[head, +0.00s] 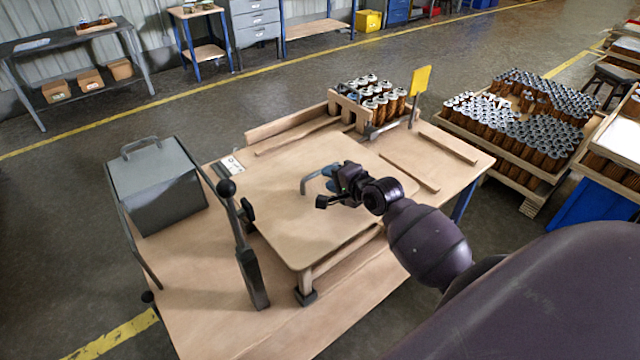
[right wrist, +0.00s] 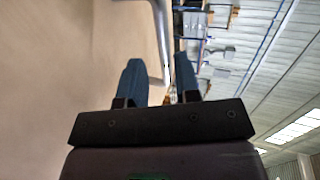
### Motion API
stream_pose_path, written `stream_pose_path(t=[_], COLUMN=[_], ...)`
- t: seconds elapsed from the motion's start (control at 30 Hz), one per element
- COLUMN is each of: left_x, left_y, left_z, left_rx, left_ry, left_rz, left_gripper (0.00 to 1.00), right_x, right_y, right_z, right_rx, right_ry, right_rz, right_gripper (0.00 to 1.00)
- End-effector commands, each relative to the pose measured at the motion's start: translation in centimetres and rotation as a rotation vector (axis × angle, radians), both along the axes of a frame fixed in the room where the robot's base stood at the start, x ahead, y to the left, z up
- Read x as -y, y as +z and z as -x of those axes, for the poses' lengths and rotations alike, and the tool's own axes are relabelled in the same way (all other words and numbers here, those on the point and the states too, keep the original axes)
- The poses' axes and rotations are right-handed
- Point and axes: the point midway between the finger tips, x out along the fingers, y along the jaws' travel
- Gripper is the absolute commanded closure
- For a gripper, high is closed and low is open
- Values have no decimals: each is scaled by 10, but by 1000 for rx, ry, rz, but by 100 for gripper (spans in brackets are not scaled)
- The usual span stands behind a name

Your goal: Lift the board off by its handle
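The board (head: 290,225) is a flat tan panel with rounded corners, resting over the workbench in the middle of the head view. Its handle (head: 306,181) is a bent grey bar on the board's top face. My right gripper (head: 329,178) is at the handle, its blue fingers pointing left toward it. In the right wrist view the fingers (right wrist: 160,80) are apart. The handle (right wrist: 163,40) reaches into the space between them, with a gap visible on both sides. The handle's far end is partly hidden by the gripper. My left gripper is not in view.
A grey box with a lid handle (head: 158,185) and a black-knobbed lever (head: 240,245) stand left of the board. Filter cartridges (head: 378,95) and a yellow plate (head: 420,80) are behind it. A pallet of cartridges (head: 525,165) stands to the right.

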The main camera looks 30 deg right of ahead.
Motion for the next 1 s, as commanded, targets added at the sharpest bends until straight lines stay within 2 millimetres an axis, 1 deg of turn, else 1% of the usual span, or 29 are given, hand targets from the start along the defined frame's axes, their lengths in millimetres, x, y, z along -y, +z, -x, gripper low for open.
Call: stream_pose_path(t=[0.03,0.1,0.27,0.5,0.63,0.77,1.0], left_x=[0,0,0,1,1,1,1], left_y=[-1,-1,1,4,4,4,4], left_z=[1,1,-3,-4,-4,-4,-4], left_rx=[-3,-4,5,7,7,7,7], left_ry=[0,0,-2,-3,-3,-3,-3], left_rz=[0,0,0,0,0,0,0], left_gripper=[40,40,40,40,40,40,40], right_x=[0,-1,-1,1,-1,-2,-2], right_y=[-2,-3,-5,-11,-17,-19,-20], right_z=[-6,-11,-18,-46,-58,-64,-65], right_rx=[0,1,1,0,0,0,0], right_ry=[0,0,1,2,1,1,1], right_rz=[1,1,3,5,3,4,3], right_gripper=[70,70,70,70,70,70,70])
